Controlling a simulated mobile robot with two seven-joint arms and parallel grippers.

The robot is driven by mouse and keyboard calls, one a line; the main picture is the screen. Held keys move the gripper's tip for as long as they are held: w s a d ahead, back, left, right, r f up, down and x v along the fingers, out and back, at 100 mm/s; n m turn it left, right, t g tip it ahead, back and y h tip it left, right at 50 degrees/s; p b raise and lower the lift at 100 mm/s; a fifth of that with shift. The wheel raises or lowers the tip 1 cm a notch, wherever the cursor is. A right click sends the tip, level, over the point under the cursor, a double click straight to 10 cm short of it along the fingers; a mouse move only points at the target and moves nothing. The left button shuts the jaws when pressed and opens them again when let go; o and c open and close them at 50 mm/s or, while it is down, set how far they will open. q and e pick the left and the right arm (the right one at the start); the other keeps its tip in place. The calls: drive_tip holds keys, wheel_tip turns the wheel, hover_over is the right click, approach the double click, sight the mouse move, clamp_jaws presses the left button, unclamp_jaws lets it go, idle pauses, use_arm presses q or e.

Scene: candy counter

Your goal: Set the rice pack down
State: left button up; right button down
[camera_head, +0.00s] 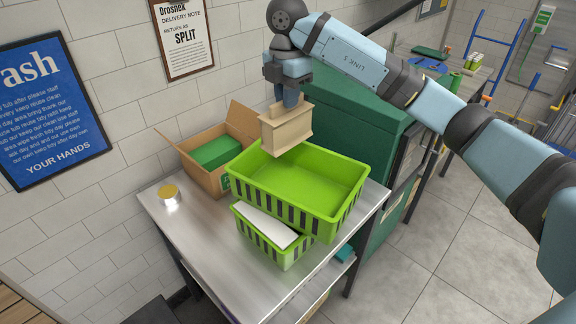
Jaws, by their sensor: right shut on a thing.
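The rice pack, a beige block-like pack (286,130), hangs from my right gripper (290,103), which is shut on its top. The crate's visible floor is bare. My left gripper is not in view.
A smaller green crate (262,247) with a white item (267,224) sits in front of the large one. An open cardboard box (204,176) holds a green thing. The metal table's (215,270) front left is clear.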

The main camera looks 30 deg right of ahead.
sight(288, 139)
wheel_tip(288, 139, down, 11)
drive_tip(key=shift+f+p, duration=0.15)
drive_tip(key=shift+p, duration=0.15)
wheel_tip(288, 139, down, 5)
drive_tip(key=shift+f, duration=0.15)
drive_tip(key=c, duration=1.2)
unclamp_jaws()
drive_tip(key=shift+s, duration=0.1)
drive_tip(key=shift+o, duration=0.2)
